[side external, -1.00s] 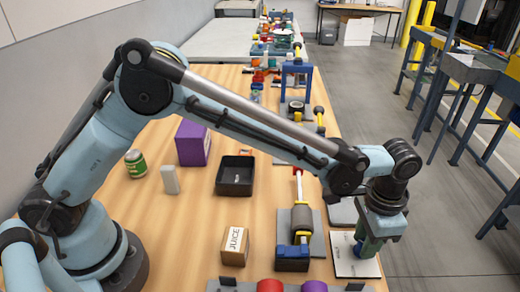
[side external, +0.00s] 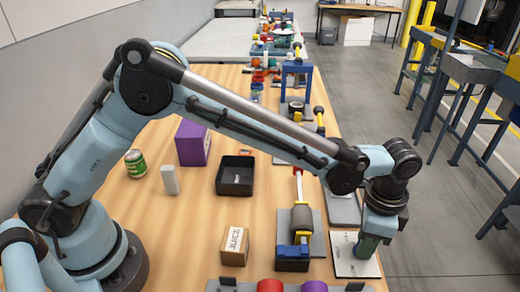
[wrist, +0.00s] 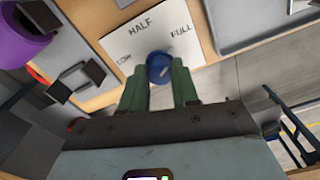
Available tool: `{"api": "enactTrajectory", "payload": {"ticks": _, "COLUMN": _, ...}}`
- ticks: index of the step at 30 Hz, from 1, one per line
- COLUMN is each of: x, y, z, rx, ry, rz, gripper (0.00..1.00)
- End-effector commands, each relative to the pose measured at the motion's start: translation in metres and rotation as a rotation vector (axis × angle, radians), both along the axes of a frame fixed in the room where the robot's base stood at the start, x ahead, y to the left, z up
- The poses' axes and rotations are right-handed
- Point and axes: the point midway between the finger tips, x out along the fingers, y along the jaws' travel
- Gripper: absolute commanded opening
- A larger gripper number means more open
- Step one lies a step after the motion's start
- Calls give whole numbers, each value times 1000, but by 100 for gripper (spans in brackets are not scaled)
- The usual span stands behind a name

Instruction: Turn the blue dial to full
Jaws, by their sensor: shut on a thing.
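The blue dial (wrist: 160,66) stands on a white plate (wrist: 117,45) marked LOW, HALF and FULL, seen in the wrist view. LOW is at the left, HALF at the upper middle and FULL at the upper right. My gripper (wrist: 161,78) has its two green fingers on either side of the dial, shut on it. Pale marks show on and beside the dial, but I cannot tell surely where it points. In the side view my gripper (side external: 367,247) points down over the plate (side external: 345,263) near the table's right edge and largely hides the dial.
A grey fixture with a dark roller and blue block (side external: 293,252) stands left of the plate. Purple and red cylinders (side external: 314,286) are at the front edge. A grey panel (side external: 342,208) lies behind the plate.

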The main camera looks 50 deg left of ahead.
Motion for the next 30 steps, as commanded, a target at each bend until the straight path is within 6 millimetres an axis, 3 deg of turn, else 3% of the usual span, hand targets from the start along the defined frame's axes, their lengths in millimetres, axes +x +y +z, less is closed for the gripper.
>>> {"api": "enactTrajectory", "payload": {"ticks": 5, "x": 1, "y": -1, "z": 1, "rx": -2, "ry": -2, "rz": -1, "gripper": 0}}
{"api": "enactTrajectory", "payload": {"ticks": 6, "x": 1, "y": -1, "z": 1, "rx": -2, "ry": -2, "rz": 0, "gripper": 31}}
{"api": "enactTrajectory", "payload": {"ticks": 11, "x": 0, "y": 0, "z": 1, "rx": -1, "ry": -2, "rz": 0, "gripper": 55}}
{"api": "enactTrajectory", "payload": {"ticks": 22, "x": 0, "y": 0, "z": 5, "rx": -1, "ry": 0, "rz": 1, "gripper": 55}}
{"api": "enactTrajectory", "payload": {"ticks": 30, "x": 0, "y": 0, "z": 50, "rx": -1, "ry": 0, "rz": 1, "gripper": 55}}
